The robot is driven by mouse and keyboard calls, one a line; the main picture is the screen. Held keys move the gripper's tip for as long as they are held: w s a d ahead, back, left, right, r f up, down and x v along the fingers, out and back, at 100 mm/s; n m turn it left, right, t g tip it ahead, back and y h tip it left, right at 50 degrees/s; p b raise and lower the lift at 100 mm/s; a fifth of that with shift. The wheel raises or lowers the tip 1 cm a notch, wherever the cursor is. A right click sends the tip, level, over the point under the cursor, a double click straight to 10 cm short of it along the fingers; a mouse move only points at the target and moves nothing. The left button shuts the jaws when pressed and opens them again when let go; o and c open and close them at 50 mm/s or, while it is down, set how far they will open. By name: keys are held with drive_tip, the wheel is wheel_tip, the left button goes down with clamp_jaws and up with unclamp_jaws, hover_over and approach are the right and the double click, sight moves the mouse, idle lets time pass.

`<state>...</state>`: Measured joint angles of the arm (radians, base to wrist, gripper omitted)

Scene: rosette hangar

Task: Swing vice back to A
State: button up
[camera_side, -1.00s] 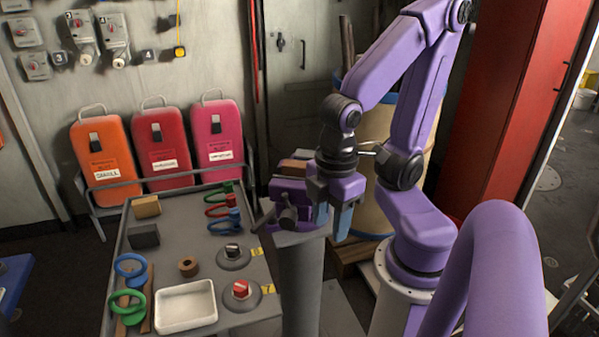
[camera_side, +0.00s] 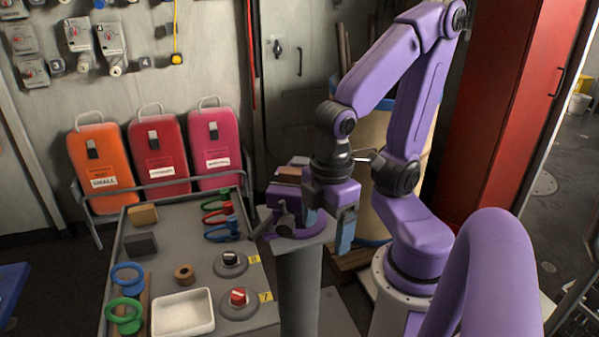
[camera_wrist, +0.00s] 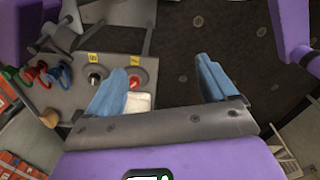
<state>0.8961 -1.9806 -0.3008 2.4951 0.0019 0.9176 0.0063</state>
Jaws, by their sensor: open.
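The purple vice (camera_side: 286,222) with its grey handle stands on top of a grey pedestal (camera_side: 298,285) at the right end of the bench. My gripper (camera_side: 328,222) points down close beside the vice, on its right side, and partly covers it. The blue fingers are apart. In the wrist view my gripper (camera_wrist: 160,85) has nothing between its fingers. Part of what looks like the vice (camera_wrist: 62,32) shows at the upper left there, away from the fingers. I cannot tell from the side view whether a finger touches the vice. No mark "A" is readable.
The grey bench (camera_side: 190,245) carries a white tray (camera_side: 183,313), red knob (camera_side: 239,297), black knob (camera_side: 230,258), coloured rings and a brown roll (camera_side: 184,272). Orange and red cases stand behind it. A large drum (camera_side: 373,205) is behind my arm. Dark floor lies under the fingers.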

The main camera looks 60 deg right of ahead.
drive_tip(key=shift+o, duration=0.6)
drive_tip(key=w+d+r+m, duration=0.2)
drive_tip(key=w+r+m, duration=0.1)
drive_tip(key=w+m, duration=0.4)
drive_tip(key=w, duration=0.2)
drive_tip(key=shift+w, duration=0.4)
wheel_tip(320, 180, up, 6)
drive_tip(key=r+m, duration=0.1)
drive_tip(key=m, duration=1.9)
hover_over(303, 160)
wheel_tip(303, 160, down, 17)
drive_tip(key=shift+f, duration=0.2)
drive_tip(key=c, duration=1.5)
